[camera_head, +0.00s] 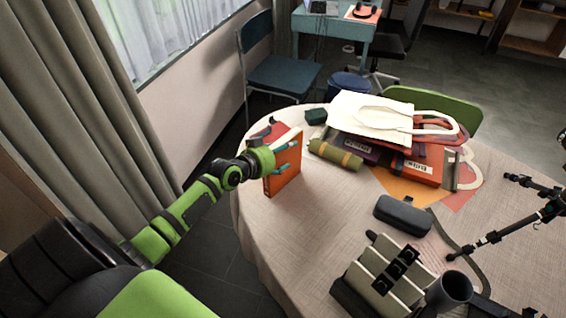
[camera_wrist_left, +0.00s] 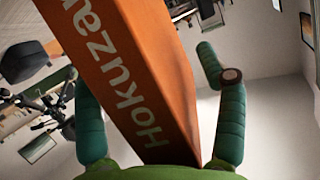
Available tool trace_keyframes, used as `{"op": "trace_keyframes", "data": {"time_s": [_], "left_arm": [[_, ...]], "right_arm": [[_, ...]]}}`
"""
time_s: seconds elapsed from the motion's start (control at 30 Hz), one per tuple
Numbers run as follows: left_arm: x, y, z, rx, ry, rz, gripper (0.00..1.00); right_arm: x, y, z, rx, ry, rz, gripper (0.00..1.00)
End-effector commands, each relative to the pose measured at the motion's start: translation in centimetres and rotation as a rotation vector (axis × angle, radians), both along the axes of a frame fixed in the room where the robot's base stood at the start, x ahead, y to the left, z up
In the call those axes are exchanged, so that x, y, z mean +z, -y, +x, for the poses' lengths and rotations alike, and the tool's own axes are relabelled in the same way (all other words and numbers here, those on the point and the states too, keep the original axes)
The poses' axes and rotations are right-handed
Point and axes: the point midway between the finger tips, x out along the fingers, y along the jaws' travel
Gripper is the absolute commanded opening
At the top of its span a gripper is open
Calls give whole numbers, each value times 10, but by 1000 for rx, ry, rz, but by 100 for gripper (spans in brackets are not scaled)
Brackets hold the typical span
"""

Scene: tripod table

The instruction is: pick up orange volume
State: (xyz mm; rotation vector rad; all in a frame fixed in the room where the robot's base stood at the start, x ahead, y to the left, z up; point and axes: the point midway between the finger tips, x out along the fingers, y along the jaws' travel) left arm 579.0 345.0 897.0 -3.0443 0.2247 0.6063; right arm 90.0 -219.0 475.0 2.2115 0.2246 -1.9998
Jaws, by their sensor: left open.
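The orange volume (camera_head: 285,181) stands upright near the left edge of the round table. Its orange spine (camera_wrist_left: 130,65) fills the middle of the left wrist view, with white lettering reading "Hokuza". My left gripper (camera_head: 286,158) reaches it from the left, with teal fingers on either side of the upper part of the volume. In the left wrist view the open fingers (camera_wrist_left: 155,85) straddle the volume, with a visible gap at the right finger. Contact at the left finger is hard to tell. My right gripper is not in view.
The cloth-covered table (camera_head: 330,220) holds an olive roll (camera_head: 335,154), a white tote bag (camera_head: 370,118) over stacked books, a dark case (camera_head: 402,215), a mug (camera_head: 449,290) and a black tripod (camera_head: 500,236). Clear cloth lies right of the volume. A blue chair (camera_head: 283,75) stands behind.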

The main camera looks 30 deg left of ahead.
Motion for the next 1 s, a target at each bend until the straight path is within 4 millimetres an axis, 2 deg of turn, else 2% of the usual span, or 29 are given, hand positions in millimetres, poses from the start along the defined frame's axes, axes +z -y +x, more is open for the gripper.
{"op": "trace_keyframes", "data": {"time_s": [0.07,0.17,0.2,0.37,0.4,0.57,0.77,0.87,1.0], "left_arm": [[-1,0,0,0,-1,0,71],[-1,0,0,0,-1,0,71],[-1,0,0,0,-1,0,67],[-1,0,0,0,-1,0,3],[-1,0,0,0,-1,0,0],[2,0,1,1,5,1,0],[4,0,1,0,6,0,0],[9,0,1,-1,6,1,0],[26,0,1,-1,10,3,0]], "right_arm": [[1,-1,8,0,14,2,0],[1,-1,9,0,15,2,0],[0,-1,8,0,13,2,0],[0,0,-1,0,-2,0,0],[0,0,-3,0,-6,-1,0],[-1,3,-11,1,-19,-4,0],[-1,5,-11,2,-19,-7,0],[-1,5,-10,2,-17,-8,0],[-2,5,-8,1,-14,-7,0]]}}
